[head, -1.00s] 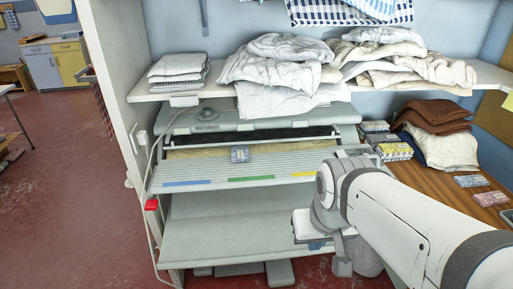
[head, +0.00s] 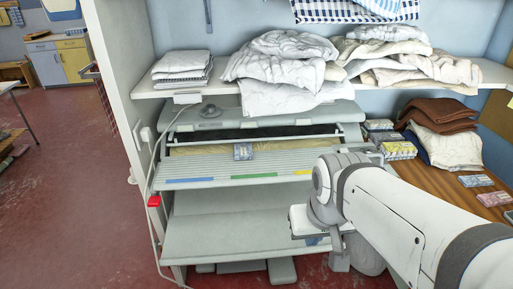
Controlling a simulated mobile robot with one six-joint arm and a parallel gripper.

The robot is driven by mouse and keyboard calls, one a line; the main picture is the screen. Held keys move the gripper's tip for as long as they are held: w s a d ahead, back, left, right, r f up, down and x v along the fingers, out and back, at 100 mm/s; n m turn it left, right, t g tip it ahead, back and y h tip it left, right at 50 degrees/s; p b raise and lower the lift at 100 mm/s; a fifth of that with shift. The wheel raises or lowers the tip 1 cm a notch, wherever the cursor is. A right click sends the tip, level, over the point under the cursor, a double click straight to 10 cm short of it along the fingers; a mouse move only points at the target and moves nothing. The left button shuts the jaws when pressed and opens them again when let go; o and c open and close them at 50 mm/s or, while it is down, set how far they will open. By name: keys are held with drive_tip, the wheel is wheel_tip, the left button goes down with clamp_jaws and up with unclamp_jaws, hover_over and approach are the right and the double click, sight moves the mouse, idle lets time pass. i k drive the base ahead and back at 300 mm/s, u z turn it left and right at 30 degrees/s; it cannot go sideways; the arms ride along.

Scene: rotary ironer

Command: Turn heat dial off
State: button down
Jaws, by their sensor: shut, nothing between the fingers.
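The rotary ironer (head: 185,222) stands in the shelf bay, pale grey-green, with a long padded roller under its top cover. A round grey dial (head: 209,111) sits on the left part of its top cover; its pointer and marks are too small to read. My arm reaches in from the lower right. My gripper (head: 300,222) is at its far end, low in front of the ironer's right half, well below and to the right of the dial. It is shut and holds nothing; its fingers are hard to make out.
A shelf (head: 215,88) with folded towels (head: 182,64) and heaped white cloths (head: 280,65) hangs close above the dial. A white cable with a red piece (head: 154,201) runs down the left side.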

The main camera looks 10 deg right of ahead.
sight(367, 150)
drive_tip(key=z, duration=0.45)
drive_tip(key=i, duration=1)
drive_tip(key=z, duration=0.3)
